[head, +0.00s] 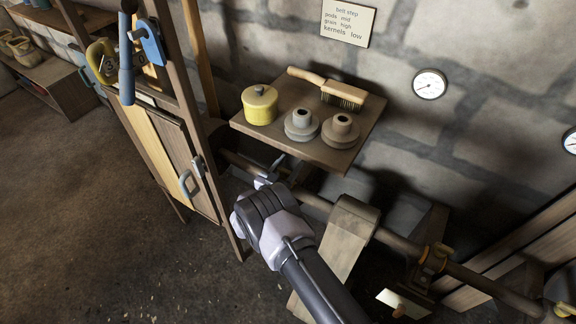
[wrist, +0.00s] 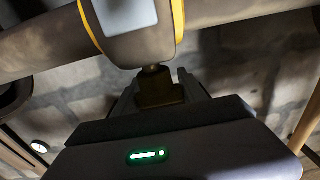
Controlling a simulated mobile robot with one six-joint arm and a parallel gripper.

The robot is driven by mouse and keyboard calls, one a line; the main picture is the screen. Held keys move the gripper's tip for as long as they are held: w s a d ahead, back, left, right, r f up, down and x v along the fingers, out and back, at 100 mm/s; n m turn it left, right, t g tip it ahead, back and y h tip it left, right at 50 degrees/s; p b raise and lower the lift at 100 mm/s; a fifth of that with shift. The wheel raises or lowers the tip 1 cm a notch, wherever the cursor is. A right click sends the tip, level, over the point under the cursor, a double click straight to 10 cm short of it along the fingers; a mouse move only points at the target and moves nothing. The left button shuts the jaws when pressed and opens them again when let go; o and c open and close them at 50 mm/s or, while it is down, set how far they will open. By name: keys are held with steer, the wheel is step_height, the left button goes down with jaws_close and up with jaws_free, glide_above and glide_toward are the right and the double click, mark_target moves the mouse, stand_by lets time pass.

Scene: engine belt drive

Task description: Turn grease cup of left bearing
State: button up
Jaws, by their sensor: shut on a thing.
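In the wrist view, the grease cup (wrist: 158,88) is a small dark brass piece on a short stem against the bearing housing (wrist: 136,42). The housing is grey with yellow edges and a pale plate, and sits around a thick shaft (wrist: 232,10). My gripper (wrist: 159,96) is shut on the grease cup, one finger on each side. In the head view, my gripper (head: 266,178) reaches in just below the wooden shelf by the shaft. There the cup and the left bearing are hidden behind the shelf and my wrist.
A wooden cabinet (head: 178,160) stands close on the left.

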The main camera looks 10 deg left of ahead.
steer(key=shift+d+h, duration=0.1)
steer(key=shift+h, duration=0.2)
steer(key=o, duration=1.4)
steer(key=shift+c, duration=0.2)
steer(key=p+v, duration=0.5)
steer(key=v, duration=1.2)
steer(key=shift+s+r, duration=0.2)
